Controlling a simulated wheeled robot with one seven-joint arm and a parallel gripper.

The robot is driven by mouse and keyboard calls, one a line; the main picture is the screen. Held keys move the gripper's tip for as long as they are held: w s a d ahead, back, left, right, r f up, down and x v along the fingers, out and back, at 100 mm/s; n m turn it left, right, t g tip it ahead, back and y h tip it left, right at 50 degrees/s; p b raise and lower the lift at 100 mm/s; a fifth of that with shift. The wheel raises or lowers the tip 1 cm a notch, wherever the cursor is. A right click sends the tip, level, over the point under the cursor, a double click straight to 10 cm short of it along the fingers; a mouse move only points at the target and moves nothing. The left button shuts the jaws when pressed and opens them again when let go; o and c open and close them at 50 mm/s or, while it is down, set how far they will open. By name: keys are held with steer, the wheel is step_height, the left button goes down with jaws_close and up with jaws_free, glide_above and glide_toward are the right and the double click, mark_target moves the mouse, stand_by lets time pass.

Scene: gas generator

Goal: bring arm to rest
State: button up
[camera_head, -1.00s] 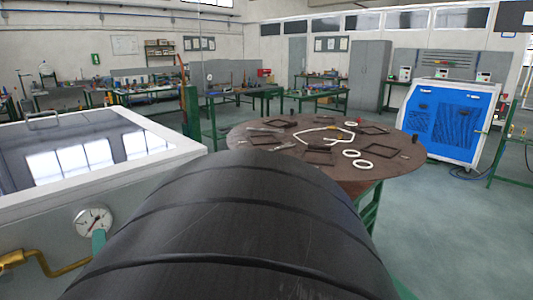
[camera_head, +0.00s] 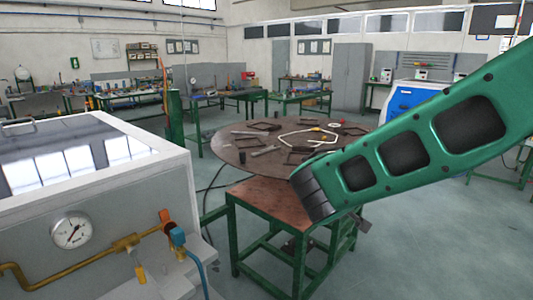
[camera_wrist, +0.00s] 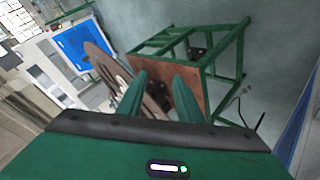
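My green arm (camera_head: 400,150) reaches in from the right in the head view, over the front right of the round table, and ends in a dark joint. In the wrist view my gripper (camera_wrist: 160,78) shows as two green fingers with a gap between them. It is open, and nothing shows between the fingers but the scene behind. In the head view the fingers cannot be made out clearly; the arm hides most of that region.
A round brown table (camera_head: 228,148) holds frames, rings and tools. A square green-legged stand (camera_head: 268,198) is in front. A machine with a gauge (camera_head: 72,231), valve (camera_head: 178,237) and brass pipes stands left. A blue-fronted cabinet (camera_head: 402,99) is behind the arm.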

steer(key=s+d+f+m+g, duration=0.1)
steer(key=s+d+m+g, duration=0.2)
steer(key=s+d, duration=0.5)
steer(key=s+d+f+m+g, duration=0.1)
steer(key=s+d+m+g, duration=0.2)
steer(key=s+d, duration=0.5)
steer(key=s+d+m+g+y, duration=0.1)
steer(key=s+d+m+y, duration=0.1)
steer(key=s, duration=0.7)
steer(key=s+d+f+m+g+y, duration=0.1)
steer(key=s+d+m+g+y, duration=0.1)
steer(key=s, duration=0.8)
steer(key=shift+d+f+m+y, duration=0.15)
steer(key=shift+d+m+y, duration=0.1)
steer(key=shift+m+y, duration=0.4)
